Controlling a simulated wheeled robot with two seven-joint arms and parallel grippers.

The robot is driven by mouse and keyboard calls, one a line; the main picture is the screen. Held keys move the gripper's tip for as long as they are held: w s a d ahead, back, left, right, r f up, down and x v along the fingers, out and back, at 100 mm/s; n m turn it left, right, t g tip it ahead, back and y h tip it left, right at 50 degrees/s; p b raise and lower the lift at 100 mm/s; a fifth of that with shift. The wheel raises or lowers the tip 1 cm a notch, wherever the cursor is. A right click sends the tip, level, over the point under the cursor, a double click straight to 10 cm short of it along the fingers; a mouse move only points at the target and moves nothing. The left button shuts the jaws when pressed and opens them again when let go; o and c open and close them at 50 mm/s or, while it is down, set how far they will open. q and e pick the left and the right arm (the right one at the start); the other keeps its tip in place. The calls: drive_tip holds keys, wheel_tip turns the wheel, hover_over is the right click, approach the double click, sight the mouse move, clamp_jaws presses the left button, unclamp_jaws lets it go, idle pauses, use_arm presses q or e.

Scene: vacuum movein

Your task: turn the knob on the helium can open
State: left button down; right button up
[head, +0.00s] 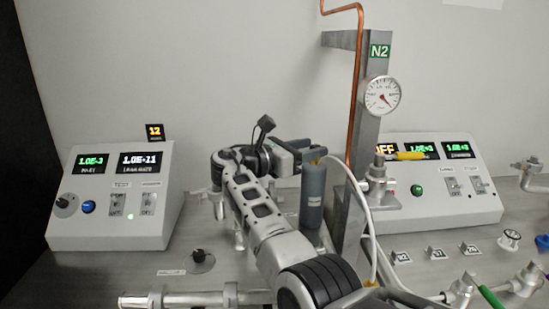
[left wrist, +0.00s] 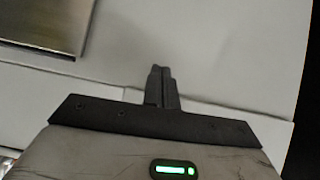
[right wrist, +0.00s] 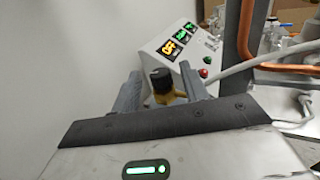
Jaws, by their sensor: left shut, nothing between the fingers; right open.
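The helium can (head: 313,195) is a grey upright cylinder just left of the metal post in the head view. Its black knob (right wrist: 160,78) sits on a brass valve (right wrist: 178,97) in the right wrist view. My right gripper (head: 312,150) is at the can's top, and its fingers hide the knob in the head view. In the right wrist view my right gripper (right wrist: 160,71) is open, with the knob between its fingers and gaps showing at the sides. My left gripper (left wrist: 160,70) is shut and empty, away from the can, and outside the head view.
Control boxes stand left (head: 110,205) and right (head: 455,185). Pipe fittings line the bench front. Pale panels face my left gripper.

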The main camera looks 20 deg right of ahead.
use_arm(q)
drive_tip(key=b, duration=0.1)
drive_tip(key=f+b, duration=0.1)
drive_tip(key=shift+d+f+b, duration=0.1)
drive_tip(key=shift+d+b, duration=0.15)
drive_tip(key=shift+b, duration=0.15)
use_arm(e)
drive_tip(key=s+a, duration=0.2)
drive_tip(key=a, duration=1.1)
drive_tip(key=shift+s+a, duration=0.2)
drive_tip(key=shift+s, duration=0.15)
drive_tip(key=shift+o, duration=0.2)
